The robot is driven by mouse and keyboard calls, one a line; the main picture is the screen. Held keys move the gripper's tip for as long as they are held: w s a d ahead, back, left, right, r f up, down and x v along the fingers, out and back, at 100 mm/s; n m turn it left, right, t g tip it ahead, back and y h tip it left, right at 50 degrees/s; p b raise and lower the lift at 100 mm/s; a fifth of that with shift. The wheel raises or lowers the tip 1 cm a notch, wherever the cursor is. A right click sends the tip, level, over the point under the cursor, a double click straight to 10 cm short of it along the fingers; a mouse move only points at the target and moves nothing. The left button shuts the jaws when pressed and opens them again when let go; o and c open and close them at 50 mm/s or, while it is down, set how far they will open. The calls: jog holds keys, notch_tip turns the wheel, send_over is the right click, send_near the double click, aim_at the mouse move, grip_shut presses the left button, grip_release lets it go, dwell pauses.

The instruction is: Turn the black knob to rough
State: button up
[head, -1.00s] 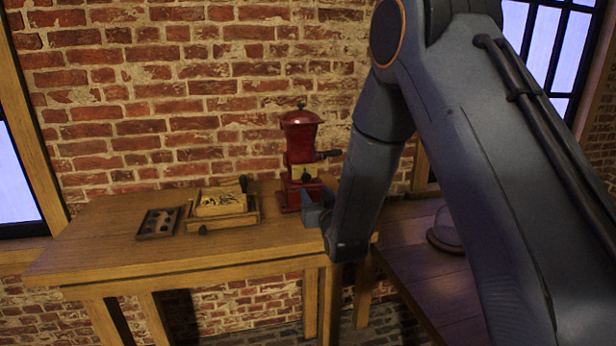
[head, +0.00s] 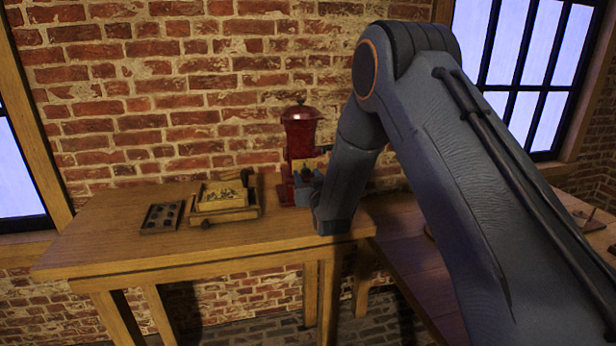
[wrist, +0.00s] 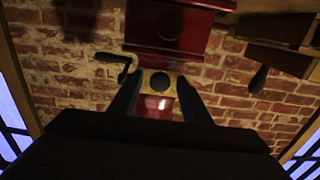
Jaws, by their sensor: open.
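The red mill (head: 300,130) stands at the back right of the wooden table, against the brick wall. Its brass plate (head: 322,160) is partly hidden by my gripper (head: 306,180) in the head view. In the wrist view the mill looks upside down, with its red body (wrist: 170,25) at the top. The black knob (wrist: 160,82) sits on the brass plate (wrist: 150,76), between the two fingertips of my gripper (wrist: 160,76). My gripper is open, one finger on each side of the knob. I cannot tell if a finger touches it. No setting mark is readable.
A wooden box with small pieces (head: 222,196) and a dark tray with round hollows (head: 162,217) stand left of the mill. A side handle (wrist: 118,60) shows near the left finger. The table front (head: 190,250) is clear. A lower table (head: 425,270) is at right.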

jog(key=c, duration=1)
jog(key=shift+c, duration=0.2)
jog(key=shift+m+b, duration=0.4)
jog(key=shift+f+m+b, duration=0.1)
jog(key=shift+m+b, duration=0.8)
jog(key=shift+m, duration=0.1)
jog(key=m+b, duration=0.2)
jog(key=m, duration=0.1)
jog(key=shift+m+b, duration=0.3)
jog(key=shift+b, duration=0.1)
jog(key=m+b, duration=0.3)
jog(key=m, duration=0.2)
jog(key=shift+b, duration=0.35)
jog(key=shift+r+m, duration=0.2)
jog(key=shift+m, duration=0.2)
